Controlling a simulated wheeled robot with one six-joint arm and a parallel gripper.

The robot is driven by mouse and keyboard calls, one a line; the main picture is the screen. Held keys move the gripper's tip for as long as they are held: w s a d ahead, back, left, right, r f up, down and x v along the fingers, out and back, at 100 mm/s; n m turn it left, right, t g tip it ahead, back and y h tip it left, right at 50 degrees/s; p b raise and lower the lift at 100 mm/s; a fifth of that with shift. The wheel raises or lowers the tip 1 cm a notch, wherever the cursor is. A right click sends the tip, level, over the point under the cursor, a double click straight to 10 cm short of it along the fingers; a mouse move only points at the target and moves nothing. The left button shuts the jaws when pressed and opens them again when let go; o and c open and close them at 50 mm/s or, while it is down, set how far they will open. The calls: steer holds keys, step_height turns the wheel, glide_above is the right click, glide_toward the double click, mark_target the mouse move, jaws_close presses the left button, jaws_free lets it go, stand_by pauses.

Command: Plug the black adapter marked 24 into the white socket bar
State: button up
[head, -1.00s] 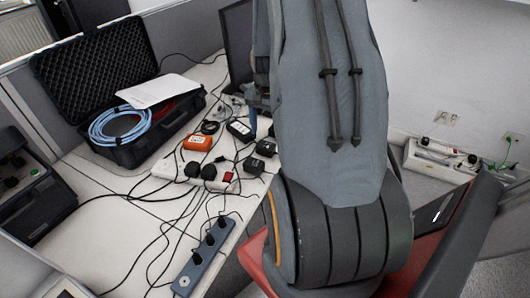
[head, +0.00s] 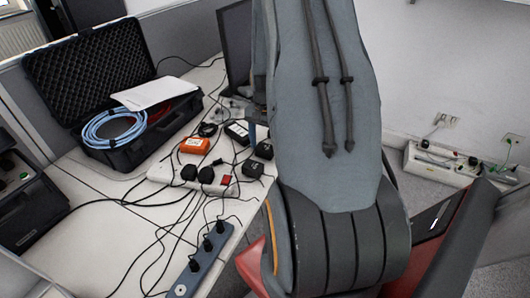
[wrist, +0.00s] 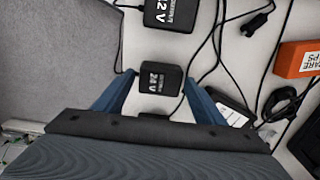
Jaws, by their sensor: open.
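The black adapter marked 24 V (wrist: 158,82) lies on the white table, and it also shows in the head view (head: 264,150) beside my arm. My gripper (wrist: 160,76) is open, with one blue finger on each side of this adapter. I cannot tell whether the fingers touch it. In the head view my arm hides most of the gripper. The white socket bar (head: 160,171) lies left of the adapter in the head view, with black plugs in it and a red switch at its right end.
A black adapter marked 12 V (wrist: 172,12) lies close by, near the bar's right end. An orange box (head: 194,146) and a long black adapter (head: 237,132) are near. Cables cross the table. A grey-blue socket strip (head: 201,265) lies at the front edge. An open black case (head: 110,155) stands behind.

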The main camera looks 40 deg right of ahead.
mark_target(265, 147)
steer(key=c, duration=0.9)
steer(key=shift+r+p, duration=1.85)
steer(key=shift+r, duration=0.7)
steer(key=shift+a, duration=0.1)
steer(key=shift+w+a+f+m+b, duration=0.1)
steer(key=shift+w+a+m+b, duration=0.25)
steer(key=shift+w+a+m, duration=3.75)
steer(key=shift+w+a+r+m+b, duration=0.1)
steer(key=shift+w+a+m+b, duration=0.65)
steer(key=shift+a, duration=6.3)
steer(key=shift+w+a+f+m+p, duration=0.1)
steer(key=shift+w+a+m, duration=2.8)
steer(key=shift+a, duration=2.65)
steer(key=shift+w+f+n, duration=0.2)
steer(key=shift+f+n, duration=0.05)
steer(key=shift+f, duration=0.4)
